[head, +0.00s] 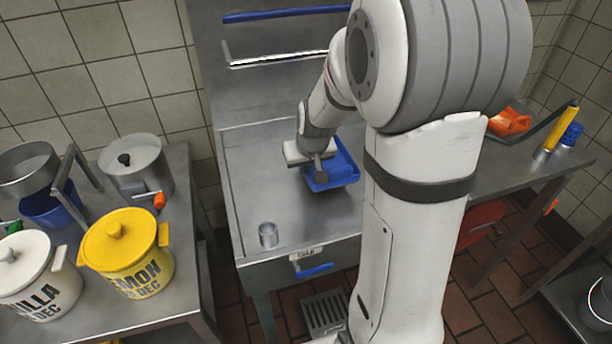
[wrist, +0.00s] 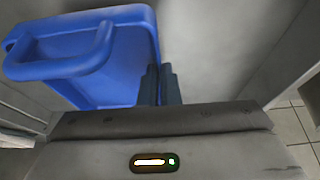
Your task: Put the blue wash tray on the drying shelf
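The blue wash tray (head: 342,168) is at the steel sink counter (head: 255,195), right of its middle in the head view. In the wrist view the tray (wrist: 120,75) fills the upper left, its loop handle toward the left. My gripper (head: 319,172) is at the tray's left side. In the wrist view its two dark fingers (wrist: 161,84) are close together with the tray's right wall between them, so it looks shut on that wall. I cannot tell whether the tray touches the counter. Rails on the back panel, one blue (head: 285,14) and one pale (head: 275,60), may belong to the drying shelf.
A left table holds a yellow pot (head: 125,250), a white pot (head: 35,275) and steel pots. A right table (head: 490,165) has an orange item (head: 510,122) and a yellow-handled tool (head: 560,128).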

